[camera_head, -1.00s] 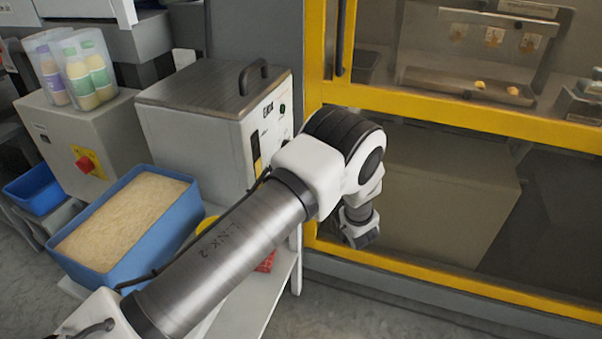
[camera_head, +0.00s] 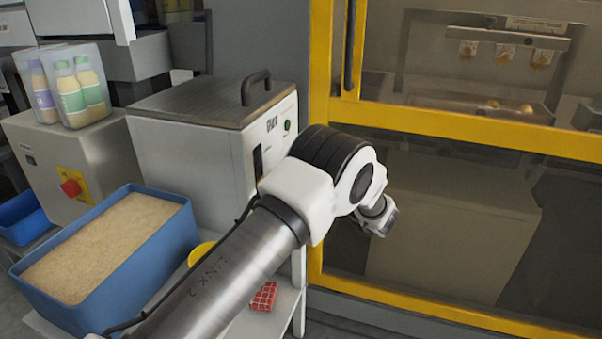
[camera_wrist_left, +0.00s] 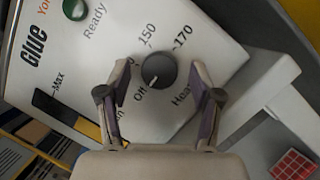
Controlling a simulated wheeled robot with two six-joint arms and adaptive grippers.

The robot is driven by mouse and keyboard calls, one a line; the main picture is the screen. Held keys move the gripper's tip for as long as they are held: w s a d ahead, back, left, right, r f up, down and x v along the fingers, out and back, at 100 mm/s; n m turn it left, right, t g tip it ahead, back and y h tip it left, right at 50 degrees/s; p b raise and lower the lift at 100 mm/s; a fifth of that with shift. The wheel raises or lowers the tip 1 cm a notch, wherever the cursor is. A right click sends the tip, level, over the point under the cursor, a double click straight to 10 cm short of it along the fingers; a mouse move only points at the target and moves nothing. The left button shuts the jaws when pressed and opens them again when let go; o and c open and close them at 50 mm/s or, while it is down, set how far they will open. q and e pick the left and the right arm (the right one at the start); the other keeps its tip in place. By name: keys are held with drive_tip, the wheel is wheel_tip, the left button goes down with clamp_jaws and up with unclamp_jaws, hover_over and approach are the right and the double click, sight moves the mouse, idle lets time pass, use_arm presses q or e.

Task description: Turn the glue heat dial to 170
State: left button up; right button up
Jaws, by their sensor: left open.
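The glue heat dial (camera_wrist_left: 158,70) is a round dark grey knob on the glue unit's white front panel in the left wrist view. Its pale pointer mark faces down-left, toward the "Off" label. "150" is printed above it and "170" to its upper right. My left gripper (camera_wrist_left: 160,76) is open, one finger on each side of the dial in the picture; I cannot tell whether either touches it. The glue unit (camera_head: 185,145) is the white box with a grey lid in the head view. There my arm hides the dial, and the left gripper is not visible.
A blue bin of pale granules (camera_head: 150,255) stands in front of the glue unit. A red checkered block (camera_head: 264,296) sits low on the white stand and also shows in the left wrist view (camera_wrist_left: 293,166). A yellow-framed machine guard (camera_head: 450,125) stands to the right.

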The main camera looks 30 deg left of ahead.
use_arm(q)
drive_tip(key=c, duration=1.1)
drive_tip(key=shift+c, duration=0.2)
